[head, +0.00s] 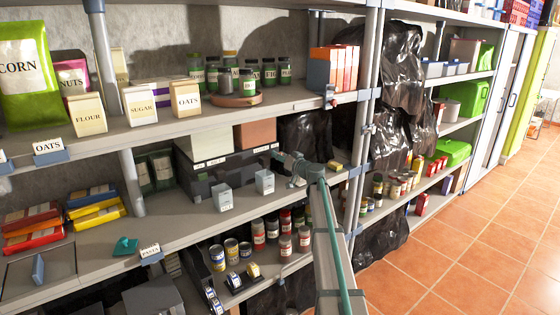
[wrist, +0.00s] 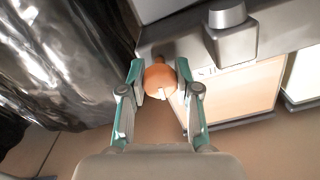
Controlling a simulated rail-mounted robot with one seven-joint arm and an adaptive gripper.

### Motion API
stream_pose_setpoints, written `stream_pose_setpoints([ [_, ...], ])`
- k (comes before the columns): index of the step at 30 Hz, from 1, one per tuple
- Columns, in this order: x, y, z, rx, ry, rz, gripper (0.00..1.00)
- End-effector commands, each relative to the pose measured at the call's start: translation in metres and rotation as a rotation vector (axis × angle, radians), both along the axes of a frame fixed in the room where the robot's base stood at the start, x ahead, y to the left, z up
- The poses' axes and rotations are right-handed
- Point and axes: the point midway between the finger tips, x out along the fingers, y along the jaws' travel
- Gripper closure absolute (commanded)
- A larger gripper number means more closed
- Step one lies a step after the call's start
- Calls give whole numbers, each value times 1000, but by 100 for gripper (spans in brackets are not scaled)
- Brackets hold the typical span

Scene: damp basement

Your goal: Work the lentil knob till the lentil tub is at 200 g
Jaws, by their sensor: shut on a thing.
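An orange round knob (wrist: 159,80) with a small white mark on its lower edge sits between the fingertips of my gripper (wrist: 160,74) in the wrist view. The green-grey fingers are shut on it, one on each side. In the head view my gripper (head: 284,160) is at the right end of a dark dispenser unit (head: 238,163) on the middle shelf, and the knob is hidden there. Two small grey tubs, a left one (head: 222,196) and a right one (head: 264,182), stand in front of the unit. Their labels and any weight reading are too small to read.
A cream box (head: 205,146) and an orange-brown box (head: 255,133) top the unit. Black plastic sheeting (head: 306,140) hangs close behind my gripper. A shelf post (head: 366,120) stands to the right. Cans (head: 272,230) fill the shelf below.

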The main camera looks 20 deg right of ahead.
Motion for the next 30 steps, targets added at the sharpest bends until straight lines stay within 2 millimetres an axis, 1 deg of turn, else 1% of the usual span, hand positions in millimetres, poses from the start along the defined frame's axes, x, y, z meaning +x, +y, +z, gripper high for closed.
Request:
stream_pose_setpoints([
  [1, 0, 0, -5, 33, 5, -1, 100],
  [2, 0, 0, -5, 56, 11, -1, 100],
  [30, 0, -1, -1, 917, 208, 0, 100],
])
